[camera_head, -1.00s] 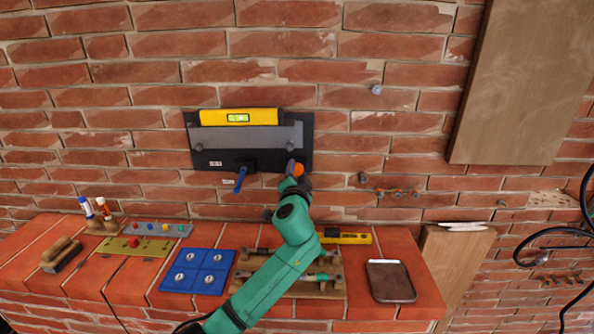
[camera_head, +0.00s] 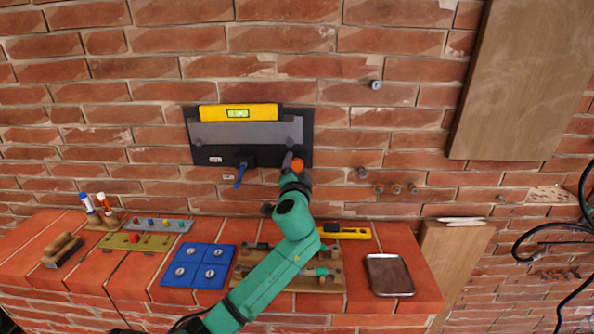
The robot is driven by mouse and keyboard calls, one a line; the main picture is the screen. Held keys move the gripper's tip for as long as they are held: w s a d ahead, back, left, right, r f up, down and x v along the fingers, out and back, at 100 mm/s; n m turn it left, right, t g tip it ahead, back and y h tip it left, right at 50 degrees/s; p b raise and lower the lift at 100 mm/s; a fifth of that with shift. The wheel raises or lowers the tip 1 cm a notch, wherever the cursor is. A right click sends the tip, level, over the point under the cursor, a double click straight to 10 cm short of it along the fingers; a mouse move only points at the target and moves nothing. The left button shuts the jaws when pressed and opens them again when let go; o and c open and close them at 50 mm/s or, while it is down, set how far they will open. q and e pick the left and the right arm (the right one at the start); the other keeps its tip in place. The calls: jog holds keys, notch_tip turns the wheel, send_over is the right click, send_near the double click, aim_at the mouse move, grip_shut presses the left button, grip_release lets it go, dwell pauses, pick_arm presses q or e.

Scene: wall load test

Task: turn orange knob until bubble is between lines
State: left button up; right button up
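The orange knob (camera_head: 297,165) sits at the lower right of a dark panel (camera_head: 208,157) on the brick wall. A yellow level (camera_head: 215,113) with a green vial (camera_head: 238,113) rests on a grey plate (camera_head: 245,134) on this panel. The vial is too small to tell where the bubble lies between its lines. My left gripper (camera_head: 292,163) is at the knob, with one finger showing on the knob's left side. The other finger is hidden, so its grip is unclear. My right gripper is not in view.
A blue lever (camera_head: 240,175) hangs below the panel, left of my gripper. On the brick ledge are a blue board (camera_head: 197,266), a yellow tool (camera_head: 343,233), a brown tray (camera_head: 389,275) and a brush (camera_head: 62,250). Cables (camera_head: 550,231) hang at the right.

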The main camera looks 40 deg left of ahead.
pick_arm(q)
jog(key=b+v, duration=0.3)
jog(key=v, duration=1.1)
jog(key=shift+s+d+b, duration=0.2)
jog(key=shift+s+b, duration=0.05)
jog(key=shift+b, duration=0.15)
